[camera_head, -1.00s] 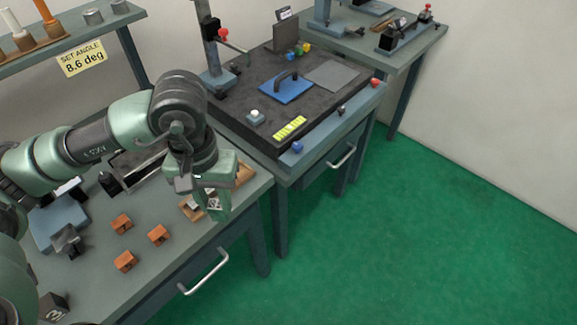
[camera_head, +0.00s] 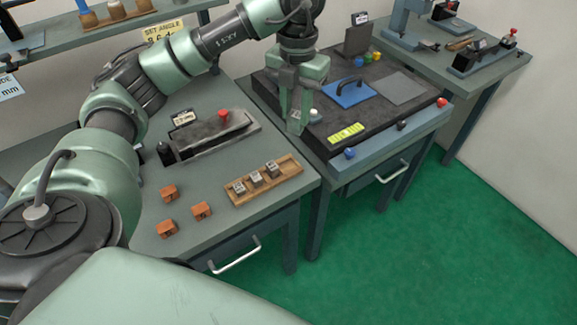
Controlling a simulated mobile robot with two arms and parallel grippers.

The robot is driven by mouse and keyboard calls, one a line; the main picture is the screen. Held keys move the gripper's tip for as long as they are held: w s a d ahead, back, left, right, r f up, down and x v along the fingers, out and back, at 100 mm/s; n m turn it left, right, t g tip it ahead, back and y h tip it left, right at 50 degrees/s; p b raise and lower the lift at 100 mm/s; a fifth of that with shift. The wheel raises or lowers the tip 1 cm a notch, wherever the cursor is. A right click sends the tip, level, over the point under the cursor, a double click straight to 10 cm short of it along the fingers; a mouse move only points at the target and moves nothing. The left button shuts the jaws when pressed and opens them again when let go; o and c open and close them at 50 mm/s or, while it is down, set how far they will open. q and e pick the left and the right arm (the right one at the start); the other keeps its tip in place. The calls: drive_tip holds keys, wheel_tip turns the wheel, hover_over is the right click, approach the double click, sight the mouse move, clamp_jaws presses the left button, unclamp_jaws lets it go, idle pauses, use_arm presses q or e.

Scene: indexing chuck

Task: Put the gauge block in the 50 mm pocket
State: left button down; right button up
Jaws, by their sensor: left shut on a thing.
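My left gripper (camera_head: 297,122) points down over the near left corner of the dark-topped bench. It is shut on a small grey piece, which I take to be the gauge block; the fingers hide most of it. A wooden tray (camera_head: 290,167) on the left bench holds three grey blocks (camera_head: 256,179) in a row, and its right end is bare. I cannot make out a 50 mm marking on any pocket. My right gripper is not in view.
Three orange blocks (camera_head: 201,210) and a grey fixture with a red knob (camera_head: 223,114) are on the left bench. The dark bench bears a blue plate with a handle (camera_head: 350,93), a yellow strip (camera_head: 346,132) and a white button (camera_head: 315,115).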

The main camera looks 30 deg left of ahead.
use_arm(q)
drive_tip(key=w+a+r+n, duration=0.2)
drive_tip(key=a+n, duration=0.2)
drive_tip(key=n, duration=0.8)
drive_tip(key=f, duration=0.6)
drive_tip(key=f+p, duration=0.1)
drive_tip(key=f, duration=0.5)
drive_tip(key=f+p, duration=0.1)
drive_tip(key=f, duration=0.5)
drive_tip(key=shift+w+d+f, duration=0.15)
drive_tip(key=shift+d+f, duration=0.1)
drive_tip(key=shift+f, duration=0.35)
